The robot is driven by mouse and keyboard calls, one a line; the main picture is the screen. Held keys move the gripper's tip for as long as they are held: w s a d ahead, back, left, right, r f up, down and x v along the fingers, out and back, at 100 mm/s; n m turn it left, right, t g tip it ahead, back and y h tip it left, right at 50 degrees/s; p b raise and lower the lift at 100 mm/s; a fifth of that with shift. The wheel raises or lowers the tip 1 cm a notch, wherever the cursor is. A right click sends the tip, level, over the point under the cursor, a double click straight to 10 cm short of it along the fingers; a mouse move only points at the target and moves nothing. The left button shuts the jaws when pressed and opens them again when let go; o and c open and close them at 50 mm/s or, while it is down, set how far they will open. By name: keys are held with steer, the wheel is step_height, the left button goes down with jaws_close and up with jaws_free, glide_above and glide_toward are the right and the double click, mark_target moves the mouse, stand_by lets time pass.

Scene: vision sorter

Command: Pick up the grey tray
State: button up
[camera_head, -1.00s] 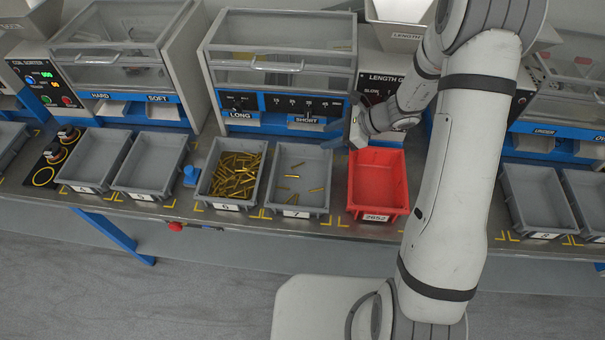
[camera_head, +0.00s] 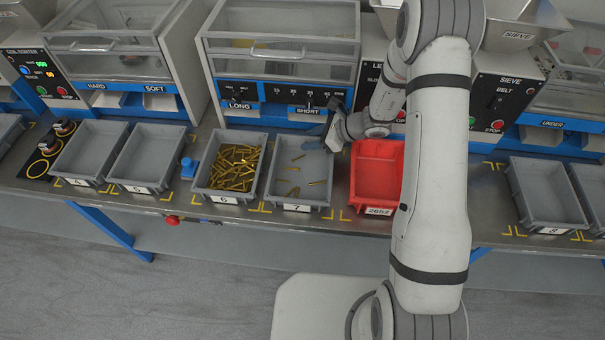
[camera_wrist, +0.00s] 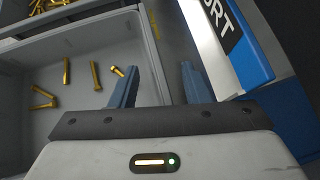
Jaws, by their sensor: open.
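Several grey trays stand on the bench. Tray 7 (camera_head: 273,190) holds a few brass pieces. Tray 6 (camera_head: 198,184), left of it, holds a heap of them. My gripper (camera_head: 328,128) is over the back right corner of tray 7, below the SHORT outlet. In the wrist view my gripper (camera_wrist: 156,86) has two blue fingers apart with nothing held. The rim of tray 7 (camera_wrist: 148,50) runs between the fingers in the picture; their height over it is hard to tell.
A red tray (camera_head: 375,185) stands right of tray 7, partly behind my arm. The blue machine front (camera_wrist: 240,55) is close to the right finger. Empty grey trays (camera_head: 83,180) stand at left, another, tray 8 (camera_head: 550,222), at right.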

jaws_close()
stand_by(0.4)
